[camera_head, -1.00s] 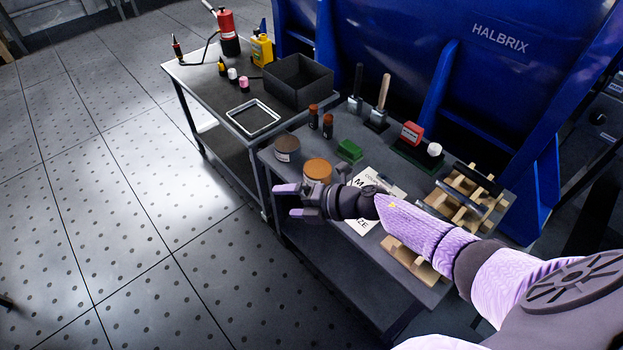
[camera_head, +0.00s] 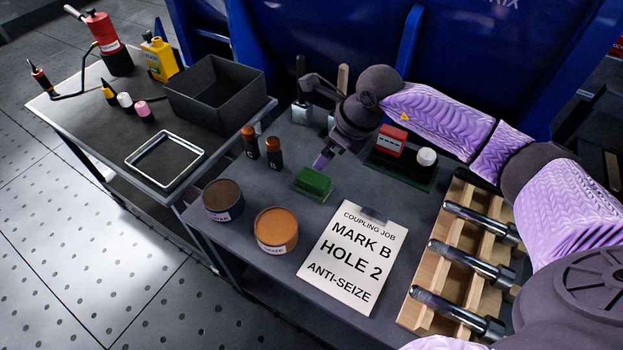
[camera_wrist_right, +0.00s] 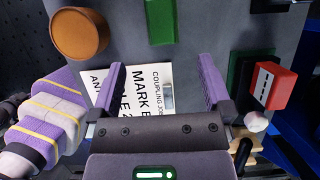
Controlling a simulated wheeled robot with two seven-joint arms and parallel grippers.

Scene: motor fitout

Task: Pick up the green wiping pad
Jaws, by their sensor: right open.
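The green wiping pad (camera_head: 314,183) lies on the dark workbench behind the job sheet and to the right of the tins. In the right wrist view the pad (camera_wrist_right: 161,22) shows at the top, ahead of the fingers and roughly centred between them. My right gripper (camera_head: 326,158) is above the bench just behind the pad, pointing down. It also shows in the right wrist view (camera_wrist_right: 158,82), open and empty, its fingers apart from the pad. My left gripper is not in view.
A brown tin (camera_head: 222,202), an orange tin (camera_head: 275,232) and two small bottles (camera_head: 262,148) stand left of the pad. The job sheet (camera_head: 353,258) and a wooden rack with bolts (camera_head: 433,262) lie in front and right. A red box (camera_head: 390,142) stands behind right.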

